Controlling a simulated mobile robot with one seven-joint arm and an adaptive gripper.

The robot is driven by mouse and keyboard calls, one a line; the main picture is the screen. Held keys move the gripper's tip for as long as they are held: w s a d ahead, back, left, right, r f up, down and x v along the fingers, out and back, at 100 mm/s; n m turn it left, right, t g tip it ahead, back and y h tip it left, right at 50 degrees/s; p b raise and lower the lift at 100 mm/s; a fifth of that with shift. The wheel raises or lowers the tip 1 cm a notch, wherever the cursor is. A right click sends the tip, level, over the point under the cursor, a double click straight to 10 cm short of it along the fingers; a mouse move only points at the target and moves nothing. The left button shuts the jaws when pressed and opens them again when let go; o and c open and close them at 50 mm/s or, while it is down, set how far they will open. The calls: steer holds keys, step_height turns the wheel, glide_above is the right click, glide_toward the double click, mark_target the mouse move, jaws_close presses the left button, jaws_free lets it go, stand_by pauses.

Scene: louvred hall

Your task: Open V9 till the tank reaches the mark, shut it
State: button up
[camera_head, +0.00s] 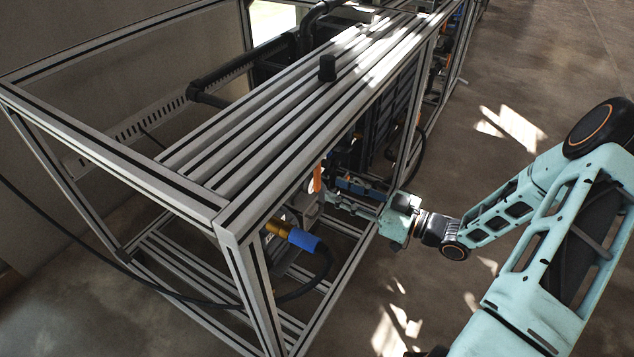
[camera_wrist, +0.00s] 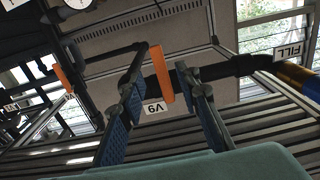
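The V9 label (camera_wrist: 154,107) shows upside down in the wrist view, just below an orange lever (camera_wrist: 161,73) on a dark pipe. My gripper (camera_wrist: 160,84) is open, one blue-padded finger on each side of this lever. Gaps show beside the lever, and I cannot tell whether either finger touches it. In the head view my gripper (camera_head: 345,205) reaches into the side of the metal frame, near an orange lever (camera_head: 317,180). I cannot make out the tank's level or its mark in either view.
A second orange lever (camera_wrist: 62,80) is left of V9. A FILL label (camera_wrist: 288,52) is at right. A partly cut-off gauge (camera_wrist: 78,3) is at the top. The aluminium frame (camera_head: 235,215) surrounds the piping. A blue hose coupling (camera_head: 303,239) lies near my gripper. Open floor (camera_head: 480,70) is at right.

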mark_target(320, 183)
steer(key=shift+x, duration=2.7)
jaws_close()
